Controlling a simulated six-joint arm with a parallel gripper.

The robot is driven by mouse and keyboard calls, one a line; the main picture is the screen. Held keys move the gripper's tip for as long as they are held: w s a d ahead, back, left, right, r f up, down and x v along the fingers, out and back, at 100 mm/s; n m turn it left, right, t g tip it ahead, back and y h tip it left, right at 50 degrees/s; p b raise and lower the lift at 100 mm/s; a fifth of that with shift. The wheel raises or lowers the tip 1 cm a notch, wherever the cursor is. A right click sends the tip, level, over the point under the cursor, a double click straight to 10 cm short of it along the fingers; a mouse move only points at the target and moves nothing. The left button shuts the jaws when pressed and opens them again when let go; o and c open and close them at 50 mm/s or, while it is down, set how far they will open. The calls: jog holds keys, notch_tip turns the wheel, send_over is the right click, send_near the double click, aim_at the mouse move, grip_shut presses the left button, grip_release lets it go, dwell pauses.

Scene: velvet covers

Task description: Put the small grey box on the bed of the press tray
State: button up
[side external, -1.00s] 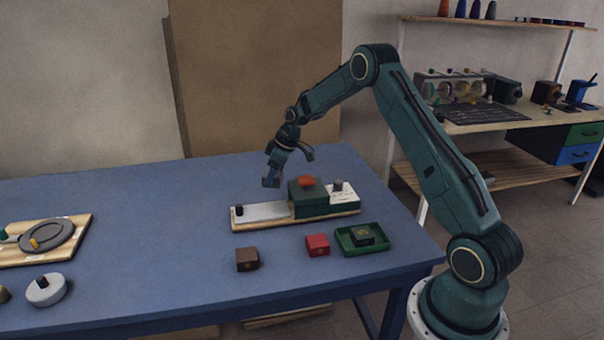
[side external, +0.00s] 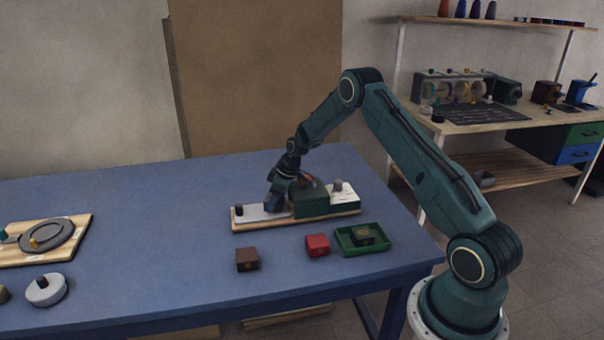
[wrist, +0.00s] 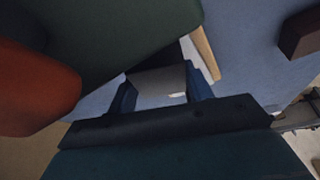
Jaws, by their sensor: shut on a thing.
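The press tray (side external: 240,226) is a wooden board with a pale bed (side external: 255,212), a small dark post (side external: 239,211) at its left end and a green block (side external: 312,203) on the right. My gripper (side external: 274,207) is low over the bed's right end, beside the green block. The wrist view shows its fingers shut on a small grey box (wrist: 158,77), dark on top. In the side view the box is hidden by the gripper. I cannot tell whether it touches the bed. The block's orange-red knob (wrist: 35,88) is close beside the gripper.
A brown box (side external: 247,260), a red box (side external: 317,246) and a green tray (side external: 346,250) holding a dark green box (side external: 362,236) stand in front. A board with a grey disc (side external: 47,237) is far left. The blue table (side external: 150,200) between is clear.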

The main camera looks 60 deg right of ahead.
jog(key=shift+f, duration=0.3)
jog(key=shift+f, duration=0.15)
jog(key=o, duration=1)
jog(key=shift+c, duration=0.2)
jog(key=shift+r, duration=0.2)
jog(key=v, duration=1.2)
jog(key=shift+s+a, duration=0.1)
